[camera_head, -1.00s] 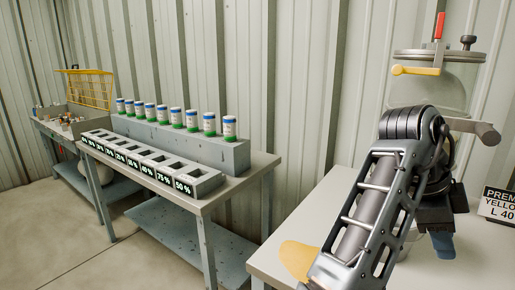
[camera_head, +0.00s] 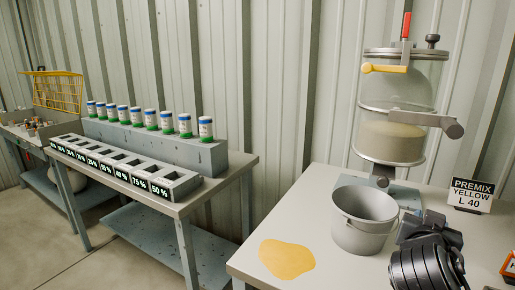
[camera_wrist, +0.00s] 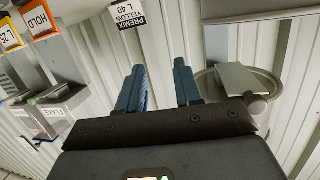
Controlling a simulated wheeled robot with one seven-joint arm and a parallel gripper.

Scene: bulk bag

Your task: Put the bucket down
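The grey bucket (camera_head: 362,236) stands upright on the white table (camera_head: 330,275), in front of the dispenser's base. It looks empty inside, as far as its rim lets me see. My gripper (camera_wrist: 160,78) shows in the wrist view with its two blue fingers apart and nothing between them. In the head view my dark wrist and gripper body are at the lower right, just right of the bucket. The fingers are hard to make out there, and I cannot tell whether any part touches the bucket. The bucket is not clearly visible in the wrist view.
A clear dispenser (camera_head: 395,115) with a yellow handle stands behind the bucket. A yellow patch (camera_head: 286,259) lies left of the bucket. A premix sign (camera_head: 471,194) stands to the right. A side table (camera_head: 215,185) at left carries several canisters and a slotted block.

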